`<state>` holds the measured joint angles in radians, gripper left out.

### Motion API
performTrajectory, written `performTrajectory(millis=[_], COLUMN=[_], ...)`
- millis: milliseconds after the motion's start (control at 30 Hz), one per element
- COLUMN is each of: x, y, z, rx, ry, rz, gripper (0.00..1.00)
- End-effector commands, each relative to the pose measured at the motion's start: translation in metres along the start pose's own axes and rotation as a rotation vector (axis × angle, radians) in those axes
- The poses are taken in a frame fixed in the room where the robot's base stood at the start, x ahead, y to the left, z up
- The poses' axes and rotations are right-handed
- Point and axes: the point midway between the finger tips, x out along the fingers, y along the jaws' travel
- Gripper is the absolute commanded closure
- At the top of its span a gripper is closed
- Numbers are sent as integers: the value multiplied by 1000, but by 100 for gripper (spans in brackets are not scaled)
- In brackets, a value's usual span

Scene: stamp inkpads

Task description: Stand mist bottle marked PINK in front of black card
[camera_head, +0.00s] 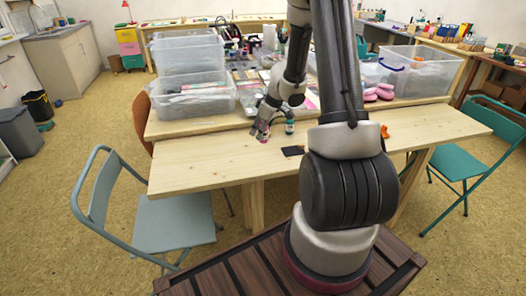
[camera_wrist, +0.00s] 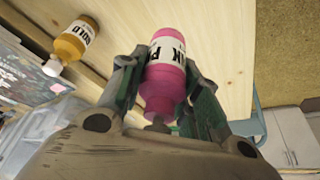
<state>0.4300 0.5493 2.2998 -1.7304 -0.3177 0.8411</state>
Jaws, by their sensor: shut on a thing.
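The pink mist bottle (camera_wrist: 164,88) has a white label with black letters, partly readable as "PINK". My gripper (camera_wrist: 165,80) is shut on it, with one finger on each side. In the head view, my gripper (camera_head: 262,129) is over the left-middle of the wooden table, and a bit of the pink bottle (camera_head: 263,138) shows below the fingers. Whether the bottle touches the table I cannot tell. The black card (camera_head: 292,151) lies flat on the table, to the right of my gripper and nearer the front edge.
A bottle marked GOLD (camera_wrist: 75,40) shows in the wrist view. A small bottle (camera_head: 289,126) stands close right of my gripper. Clear plastic bins (camera_head: 195,98) stand at the back left. The wooden table (camera_head: 200,172) is bare at left and right; a blue-grey chair (camera_head: 172,222) is at its front left.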

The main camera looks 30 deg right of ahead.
Motion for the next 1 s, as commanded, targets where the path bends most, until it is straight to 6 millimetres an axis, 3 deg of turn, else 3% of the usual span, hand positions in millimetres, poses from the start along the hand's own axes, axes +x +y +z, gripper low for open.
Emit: performTrajectory(millis=[100,533,967,1000], x=[18,61,68,68], y=[-1,-1,0,0], z=[7,25,28,28], rx=[1,1,1,0], ry=[-1,-2,-1,0], rz=[-2,-1,1,2], gripper=[92,92,92,64])
